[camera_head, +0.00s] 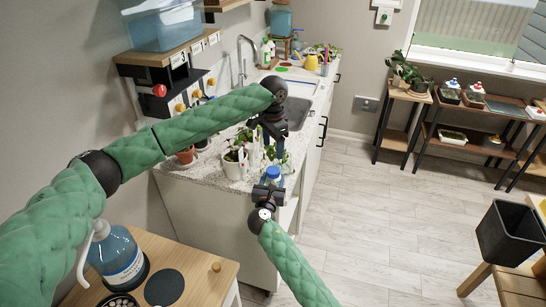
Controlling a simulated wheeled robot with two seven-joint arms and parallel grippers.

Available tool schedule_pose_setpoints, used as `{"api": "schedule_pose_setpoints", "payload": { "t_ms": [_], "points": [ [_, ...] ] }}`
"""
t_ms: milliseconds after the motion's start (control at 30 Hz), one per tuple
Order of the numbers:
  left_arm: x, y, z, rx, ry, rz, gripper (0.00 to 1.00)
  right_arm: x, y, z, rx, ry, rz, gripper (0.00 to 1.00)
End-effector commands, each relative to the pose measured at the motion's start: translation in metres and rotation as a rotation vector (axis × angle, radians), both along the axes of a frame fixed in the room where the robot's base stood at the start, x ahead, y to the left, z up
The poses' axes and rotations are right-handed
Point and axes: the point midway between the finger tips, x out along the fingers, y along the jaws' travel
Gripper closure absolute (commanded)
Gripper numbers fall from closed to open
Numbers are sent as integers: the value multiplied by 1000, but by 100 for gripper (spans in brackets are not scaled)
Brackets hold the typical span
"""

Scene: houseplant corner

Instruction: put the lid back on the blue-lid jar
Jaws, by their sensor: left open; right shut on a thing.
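The blue-lid jar (264,182) is at the front end of the speckled counter, small and partly hidden by my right gripper. A blue lid (274,172) shows at its top; I cannot tell whether it is seated. My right gripper (270,188) comes up from below and is shut on what looks like the jar's body. My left gripper (271,141) is open, pointing down above and slightly behind the jar, apart from the lid as far as I can see.
Potted plants (233,163) stand on the counter (205,176) close to the left of the jar. A sink (297,112) lies behind. A wooden table (200,282) with a large blue bottle (118,258) is at the lower left.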

Motion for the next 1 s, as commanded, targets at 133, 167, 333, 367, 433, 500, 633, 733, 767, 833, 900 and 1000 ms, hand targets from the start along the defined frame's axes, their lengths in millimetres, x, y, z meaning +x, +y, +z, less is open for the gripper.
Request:
{"api": "schedule_pose_setpoints", "payload": {
  "t_ms": [133,167,333,367,433,500,633,733,767,833,900,1000],
  "points": [
    [0,0,16,0,0,0,32,0,0,0,0,0,0,100],
    [0,0,18,-1,1,0,32,0,0,0,0,0,0,100],
    [0,0,24,0,1,0,32,0,0,0,0,0,0,100],
    [0,0,24,0,1,0,32,0,0,0,0,0,0,100],
    [0,0,24,0,1,0,32,0,0,0,0,0,0,100],
    [0,0,24,0,1,0,32,0,0,0,0,0,0,100],
    [0,0,24,1,1,0,32,0,0,0,0,0,0,38],
    [0,0,24,1,1,0,32,0,0,0,0,0,0,24],
    [0,0,24,1,1,0,32,0,0,0,0,0,0,24],
    [0,0,24,1,1,0,32,0,0,0,0,0,0,24],
    [0,0,24,1,1,0,32,0,0,0,0,0,0,24],
    [0,0,23,1,1,0,32,-1,0,0,0,0,0,24]
  ]
}}
